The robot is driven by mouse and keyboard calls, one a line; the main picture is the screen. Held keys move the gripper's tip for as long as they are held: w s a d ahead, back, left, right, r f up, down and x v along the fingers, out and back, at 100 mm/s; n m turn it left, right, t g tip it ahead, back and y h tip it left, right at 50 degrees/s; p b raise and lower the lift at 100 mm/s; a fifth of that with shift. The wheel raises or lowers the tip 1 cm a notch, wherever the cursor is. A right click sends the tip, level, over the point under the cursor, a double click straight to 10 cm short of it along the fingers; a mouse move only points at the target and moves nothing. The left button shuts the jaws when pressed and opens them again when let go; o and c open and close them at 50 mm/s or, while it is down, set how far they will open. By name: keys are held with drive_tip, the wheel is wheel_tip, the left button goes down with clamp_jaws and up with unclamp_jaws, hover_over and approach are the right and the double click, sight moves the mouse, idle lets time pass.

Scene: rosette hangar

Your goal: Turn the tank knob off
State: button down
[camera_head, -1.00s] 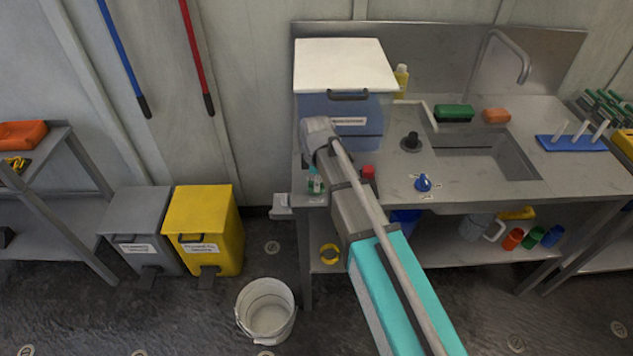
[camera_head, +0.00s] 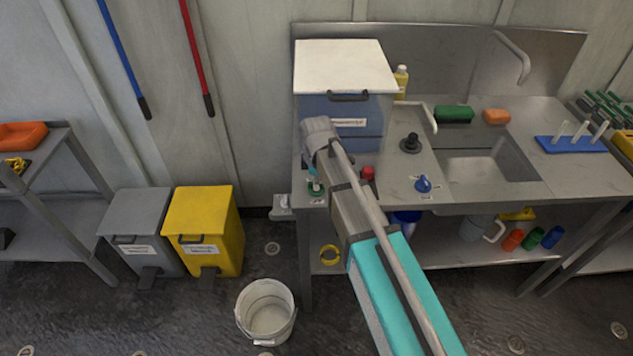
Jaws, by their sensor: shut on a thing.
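A green knob (camera_head: 316,190) stands at the left front corner of the steel counter, with a small white label beside it. My arm reaches in from the bottom right. Its grey wrist (camera_head: 318,135) is above that corner, and my gripper (camera_head: 314,177) points down from it onto the green knob. The gripper is shut on the knob, though its fingertips are small and partly hidden. A red knob (camera_head: 367,174) stands just right of my arm. A blue knob (camera_head: 423,184) is farther right. A blue tank (camera_head: 362,112) with a white lid stands behind my wrist.
The sink basin (camera_head: 487,164) is at the counter's right, with a black fitting (camera_head: 410,144) left of it. A yellow bin (camera_head: 203,232) and white bucket (camera_head: 266,310) stand on the floor.

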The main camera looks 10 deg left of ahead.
drive_tip(key=m, duration=0.8)
drive_tip(key=shift+m, duration=0.3)
drive_tip(key=m, duration=0.4)
drive_tip(key=shift+m, duration=2.3)
drive_tip(key=c, duration=0.6)
unclamp_jaws()
drive_tip(key=shift+c, duration=0.2)
